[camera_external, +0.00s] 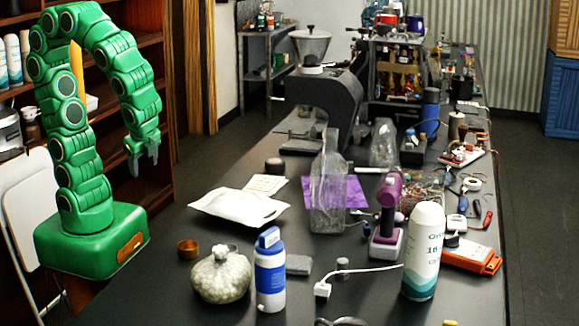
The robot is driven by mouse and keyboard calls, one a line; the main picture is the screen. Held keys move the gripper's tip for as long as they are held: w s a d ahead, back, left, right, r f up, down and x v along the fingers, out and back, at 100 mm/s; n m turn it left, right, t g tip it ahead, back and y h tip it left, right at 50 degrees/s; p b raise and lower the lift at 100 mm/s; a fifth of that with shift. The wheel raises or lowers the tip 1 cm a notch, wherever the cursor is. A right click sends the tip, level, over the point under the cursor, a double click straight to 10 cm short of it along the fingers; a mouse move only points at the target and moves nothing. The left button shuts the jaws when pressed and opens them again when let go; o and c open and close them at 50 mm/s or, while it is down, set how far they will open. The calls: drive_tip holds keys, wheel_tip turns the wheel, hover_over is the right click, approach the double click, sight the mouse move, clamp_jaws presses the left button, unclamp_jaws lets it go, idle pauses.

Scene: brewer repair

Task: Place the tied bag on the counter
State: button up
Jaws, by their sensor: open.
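A round, translucent bag (221,280) of pale granules, gathered at the top, looks like the tied bag. It sits upright on the dark counter (385,306) at the front left. My gripper (143,168) hangs open and empty at the left, fingers pointing down. It is well apart from the bag, above and to its left in the picture.
A white pouch (238,206), clear bottle (328,195), purple tool (388,215) and tall white can (424,255) crowd the counter.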

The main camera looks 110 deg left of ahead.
drive_tip(key=s+d+n+h, duration=0.1)
drive_tip(key=s+d+r+n+h, duration=0.1)
drive_tip(key=s, duration=0.1)
drive_tip(key=shift+s+n+t+h, duration=0.1)
drive_tip(key=shift+n+t+h, duration=0.3)
drive_tip(key=shift+o, duration=0.3)
drive_tip(key=shift+s+d+r+n+t+h, duration=0.3)
drive_tip(key=shift+s+d+n+h, duration=0.2)
drive_tip(key=shift+d+n, duration=0.25)
drive_tip(key=shift+w, duration=0.15)
drive_tip(key=m+g+h, duration=0.2)
drive_tip(key=m+h, duration=0.9)
drive_tip(key=m, duration=0.7)
approach(218, 258)
drive_tip(key=s+d+r, duration=0.1)
drive_tip(key=s+r, duration=0.1)
drive_tip(key=s, duration=0.6)
drive_tip(key=w+f+h, duration=0.1)
drive_tip(key=w, duration=0.1)
drive_tip(key=w+f+m+h, duration=0.1)
drive_tip(key=w, duration=0.1)
drive_tip(key=w+f+m+t, duration=0.1)
drive_tip(key=w+f, duration=0.1)
drive_tip(key=shift+w+f+h, duration=0.1)
drive_tip(key=shift+w+h, duration=0.1)
drive_tip(key=shift+h, duration=0.2)
drive_tip(key=shift+x, duration=3.8)
clamp_jaws()
